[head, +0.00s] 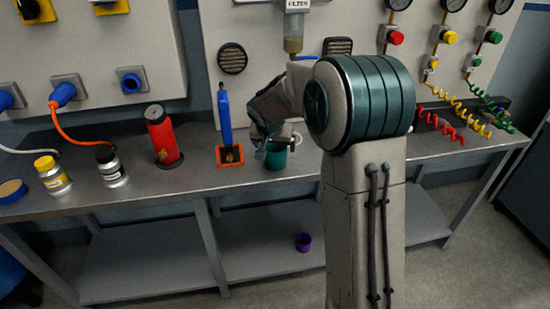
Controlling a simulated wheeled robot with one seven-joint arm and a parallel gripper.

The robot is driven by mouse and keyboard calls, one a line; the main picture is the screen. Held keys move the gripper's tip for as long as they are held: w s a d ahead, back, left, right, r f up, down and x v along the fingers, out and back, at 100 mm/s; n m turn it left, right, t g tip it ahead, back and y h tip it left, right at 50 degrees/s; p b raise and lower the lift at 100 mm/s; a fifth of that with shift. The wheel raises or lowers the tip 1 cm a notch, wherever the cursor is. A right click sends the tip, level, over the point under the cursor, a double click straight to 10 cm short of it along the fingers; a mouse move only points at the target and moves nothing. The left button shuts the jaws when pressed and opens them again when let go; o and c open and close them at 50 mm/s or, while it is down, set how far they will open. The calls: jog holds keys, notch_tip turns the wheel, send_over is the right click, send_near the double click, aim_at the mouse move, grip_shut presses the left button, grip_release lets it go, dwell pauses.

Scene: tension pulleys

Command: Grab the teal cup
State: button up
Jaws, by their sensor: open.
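The teal cup (275,155) stands on the metal workbench (200,172), just right of a blue tool on an orange base. My gripper (268,137) is at the top of the cup, with a finger on its left side. The gripper is open. My arm and hand hide part of the cup's upper side, so I cannot tell whether the fingers touch it.
The blue tool (225,125) on its orange base (230,158) and a red bottle (162,137) stand close on the left. Two small jars are further left. Coiled hoses (442,123) hang at the right. A purple cup (303,242) sits on the lower shelf.

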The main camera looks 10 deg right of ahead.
jog(key=shift+x, duration=2.9)
jog(key=shift+s+a, duration=0.1)
jog(key=shift+s, duration=0.1)
jog(key=c, duration=1.1)
